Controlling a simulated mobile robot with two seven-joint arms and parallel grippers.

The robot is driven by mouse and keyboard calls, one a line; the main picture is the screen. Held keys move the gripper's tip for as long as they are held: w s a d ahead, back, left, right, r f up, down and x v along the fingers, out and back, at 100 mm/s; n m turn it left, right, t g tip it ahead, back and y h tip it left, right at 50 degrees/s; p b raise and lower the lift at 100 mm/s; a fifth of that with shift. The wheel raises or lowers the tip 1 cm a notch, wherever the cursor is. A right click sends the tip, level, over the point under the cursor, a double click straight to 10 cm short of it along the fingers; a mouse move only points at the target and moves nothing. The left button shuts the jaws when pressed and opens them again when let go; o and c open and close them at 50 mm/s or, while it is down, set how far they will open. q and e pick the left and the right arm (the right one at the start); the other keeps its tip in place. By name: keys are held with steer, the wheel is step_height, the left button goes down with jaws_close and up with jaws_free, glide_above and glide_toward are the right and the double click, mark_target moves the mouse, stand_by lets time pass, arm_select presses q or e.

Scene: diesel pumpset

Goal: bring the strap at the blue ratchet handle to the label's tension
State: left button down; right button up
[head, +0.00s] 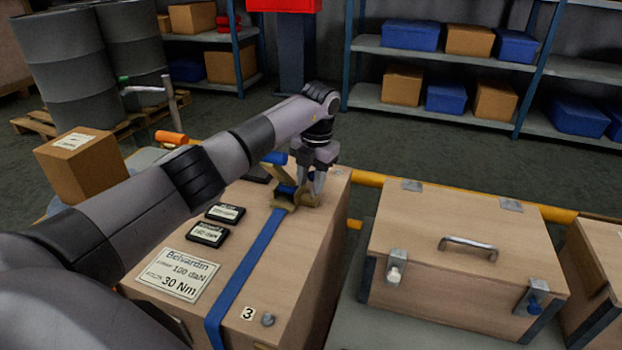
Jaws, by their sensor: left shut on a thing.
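A blue strap (244,273) runs over a wooden crate (298,262) to a tan ratchet (284,203) near the crate's far edge. The ratchet's blue handle (275,158) sticks up at a tilt. My left gripper (313,187) points down at the ratchet, its fingers shut on part of it; the exact contact is hard to see. A label (178,274) on the crate reads "Belvardin", "100 daN" and "30 Nm". Two black displays (208,234) (225,212) lie beside the strap, their figures too small to read surely. My right gripper is out of view.
A lidded wooden box (455,245) with a metal handle stands to the right, across a gap. A small carton (80,165) and an orange-handled tool (171,137) are at left. A yellow rail (368,179) runs behind. A "3" tag (248,313) sits near the strap.

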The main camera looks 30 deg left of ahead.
arm_select(q)
steer(key=shift+d, duration=0.35)
stand_by(0.6)
steer(key=c, duration=0.9)
jaws_free()
steer(key=shift+a, duration=0.1)
steer(key=shift+r, duration=0.3)
steer(key=r, duration=0.4)
steer(key=r+p, duration=0.1)
steer(key=r, duration=0.1)
steer(key=shift+d+r, duration=0.25)
steer(key=shift+d, duration=0.15)
